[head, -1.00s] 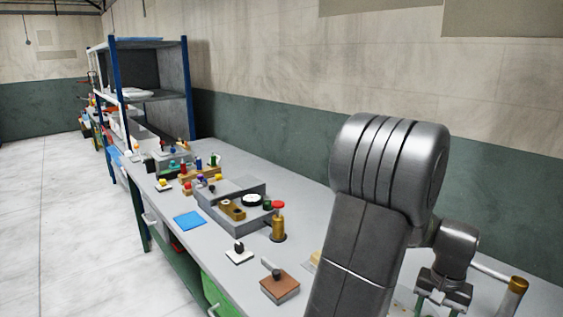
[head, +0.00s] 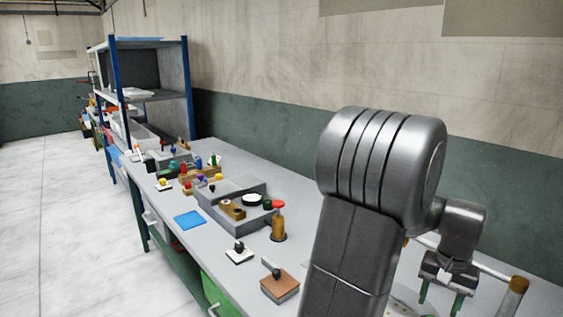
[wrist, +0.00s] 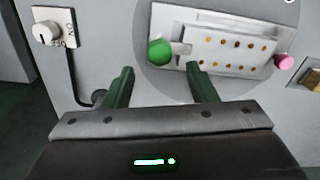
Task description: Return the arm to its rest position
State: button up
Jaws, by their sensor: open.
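Beyond the fingertips is a pale round plate (wrist: 215,93) bearing a light block (wrist: 230,52) with rows of brass-coloured dots. A green knob (wrist: 159,52) sits at the block's left end.
A white switch box (wrist: 55,31) with a dark cable is at the wrist view's upper left. A pink knob (wrist: 284,61) is right of the block. The grey bench (head: 228,266) carries a grey fixture (head: 246,217), a red-topped brass cylinder (head: 278,225) and a brown block (head: 279,287). A blue-framed shelf (head: 187,90) stands behind.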

aim_at(433, 316)
notch_tip(433, 316, up, 9)
notch_tip(433, 316, down, 14)
jog(key=shift+f, duration=0.25)
jog(key=shift+m, duration=0.3)
jog(key=m, duration=0.4)
jog(key=shift+p, duration=0.35)
jog(key=m, duration=0.9)
jog(key=shift+p, duration=0.4)
jog(key=shift+m+p, duration=0.3)
jog(key=shift+m, duration=2)
